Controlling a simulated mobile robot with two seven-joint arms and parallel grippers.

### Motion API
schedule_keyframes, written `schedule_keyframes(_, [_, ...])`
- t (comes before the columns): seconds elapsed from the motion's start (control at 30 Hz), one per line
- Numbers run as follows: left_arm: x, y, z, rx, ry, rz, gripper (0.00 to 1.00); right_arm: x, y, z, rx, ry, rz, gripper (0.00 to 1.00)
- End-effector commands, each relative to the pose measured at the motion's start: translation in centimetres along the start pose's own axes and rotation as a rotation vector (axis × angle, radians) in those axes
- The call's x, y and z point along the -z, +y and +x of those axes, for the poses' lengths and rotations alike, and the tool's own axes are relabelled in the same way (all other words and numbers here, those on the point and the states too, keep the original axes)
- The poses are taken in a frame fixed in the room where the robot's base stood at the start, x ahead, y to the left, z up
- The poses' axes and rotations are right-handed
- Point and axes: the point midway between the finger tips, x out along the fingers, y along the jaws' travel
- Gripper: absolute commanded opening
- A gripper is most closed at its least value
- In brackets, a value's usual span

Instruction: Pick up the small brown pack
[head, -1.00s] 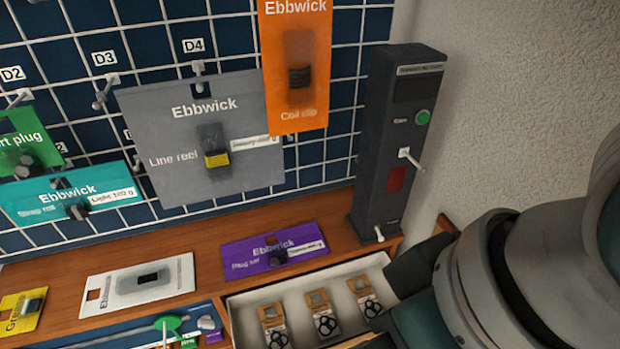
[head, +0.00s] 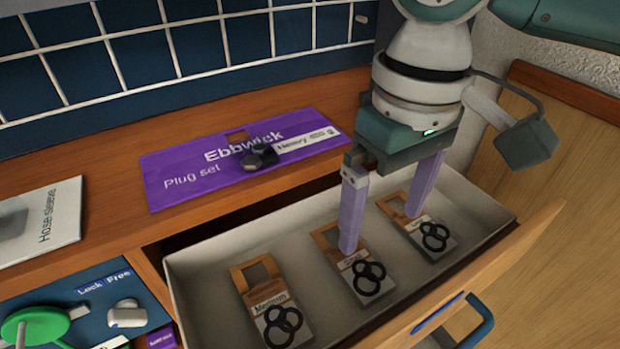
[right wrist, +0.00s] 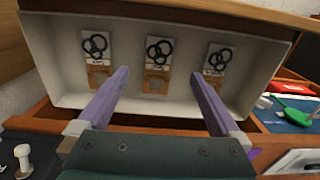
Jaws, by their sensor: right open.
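Three small brown packs with dark ring-shaped parts and white labels lie in a row in the open drawer: a left one (head: 271,303), a middle one (head: 352,268) and a right one (head: 418,228). Their label words are too blurred to read surely. My right gripper (head: 385,225) is open and empty, pointing down over the drawer. Its left finger hides part of the middle pack in the head view. In the right wrist view the middle pack (right wrist: 157,63) shows between the open fingers (right wrist: 160,76). I cannot tell any contact. My left gripper is out of view.
The pale drawer (head: 205,262) has walls around the packs and a wooden front with a blue handle (head: 478,320). A purple Plug set card (head: 200,172) lies on the shelf behind. A blue panel (head: 85,310) with a green lever is at the left.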

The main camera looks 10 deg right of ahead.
Motion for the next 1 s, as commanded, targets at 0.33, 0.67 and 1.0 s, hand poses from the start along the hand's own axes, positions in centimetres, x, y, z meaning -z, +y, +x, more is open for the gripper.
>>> schedule_keyframes(0.33, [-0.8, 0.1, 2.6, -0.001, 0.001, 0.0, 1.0, 0.1, 0.7, 4.0, -0.011, -0.007, 0.019, 1.0])
schedule_keyframes(0.67, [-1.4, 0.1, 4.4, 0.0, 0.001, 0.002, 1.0, -0.1, 0.3, 7.8, -0.011, -0.006, 0.016, 1.0])
schedule_keyframes(1.0, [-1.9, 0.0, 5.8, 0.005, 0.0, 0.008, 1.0, -0.2, 0.1, 10.7, -0.011, -0.006, 0.016, 1.0])
